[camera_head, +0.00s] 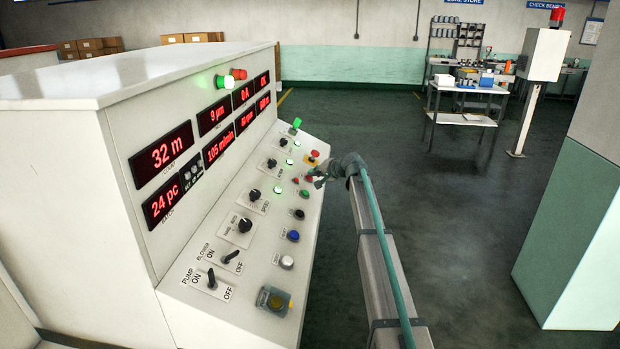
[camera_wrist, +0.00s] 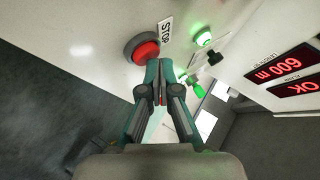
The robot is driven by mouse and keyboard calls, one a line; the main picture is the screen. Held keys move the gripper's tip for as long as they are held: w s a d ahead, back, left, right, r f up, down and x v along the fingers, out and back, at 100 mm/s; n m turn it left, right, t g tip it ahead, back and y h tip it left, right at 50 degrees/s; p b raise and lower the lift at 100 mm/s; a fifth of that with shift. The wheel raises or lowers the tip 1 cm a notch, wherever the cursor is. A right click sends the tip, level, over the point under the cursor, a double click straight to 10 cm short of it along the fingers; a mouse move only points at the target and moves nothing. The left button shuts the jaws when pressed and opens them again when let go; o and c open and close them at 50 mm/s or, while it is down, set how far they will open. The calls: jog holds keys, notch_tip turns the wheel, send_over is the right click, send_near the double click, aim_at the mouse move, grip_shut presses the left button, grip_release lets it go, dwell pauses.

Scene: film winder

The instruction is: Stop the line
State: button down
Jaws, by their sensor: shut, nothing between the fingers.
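In the wrist view a round red button (camera_wrist: 144,52) in a dark collar sits on the pale panel beside a STOP label (camera_wrist: 166,30). My gripper (camera_wrist: 161,66) is shut and empty, its tips at the button's lower right edge in the picture; I cannot tell whether they touch it. In the head view my gripper (camera_head: 319,179) is over the right edge of the sloped control panel (camera_head: 262,240), close to small red buttons (camera_head: 296,180), partly hiding that area. A red mushroom button on a yellow base (camera_head: 314,155) is just beyond it.
Black selector knobs (camera_head: 245,225) and coloured buttons (camera_head: 293,236) line the panel. Red displays (camera_head: 162,156) are lit above. The green lamp (camera_head: 224,82) glows beside a red one (camera_head: 239,74). A green-white pillar (camera_head: 575,235) stands at right; the floor between is clear.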

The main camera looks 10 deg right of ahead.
jog(key=shift+d+r, duration=0.25)
jog(key=shift+r, duration=0.25)
jog(key=shift+s+d+r+p, duration=0.1)
jog(key=shift+d+r+p, duration=0.2)
jog(key=shift+r, duration=0.45)
jog(key=shift+s+d+r+p, duration=0.1)
jog(key=shift+d+r, duration=0.35)
jog(key=shift+r, duration=0.3)
jog(key=shift+s+d+r+p, duration=0.1)
jog(key=shift+d+r+p, duration=0.2)
jog(key=shift+r, duration=0.45)
